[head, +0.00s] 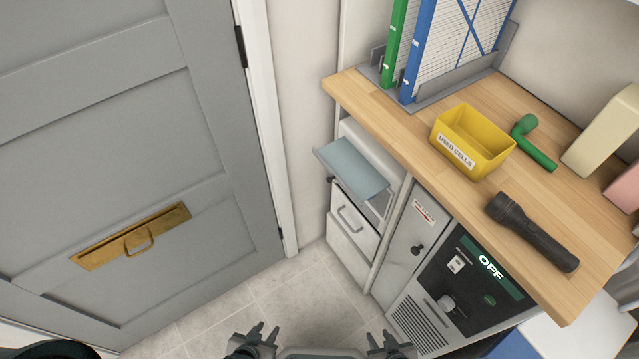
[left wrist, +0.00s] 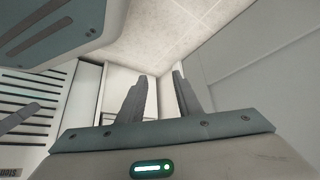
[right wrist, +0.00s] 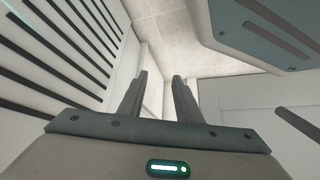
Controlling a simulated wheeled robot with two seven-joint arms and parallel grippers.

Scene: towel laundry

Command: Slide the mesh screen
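Two upright framed panels stand in a grey rack (head: 455,88) at the back left of the wooden counter. The blue-framed panel (head: 465,40) has a fine lined face with blue crossing bars and looks like a mesh screen. The green-framed panel (head: 396,40) stands left of it. Their tops are cut off by the picture edge. My left gripper (head: 261,334) and right gripper (head: 383,343) are low at the bottom of the head view, far from the panels. The left wrist view (left wrist: 160,95) and right wrist view (right wrist: 161,95) show fingers apart with nothing between them.
The wooden counter (head: 400,105) holds a yellow "USED CELLS" bin (head: 440,135), a green elbow-shaped object (head: 535,150) and a black flashlight (head: 530,232). Below are an open drawer unit (head: 352,225) and a panel reading OFF (head: 470,285). A grey door (head: 110,150) stands left; floor (head: 290,295) is clear.

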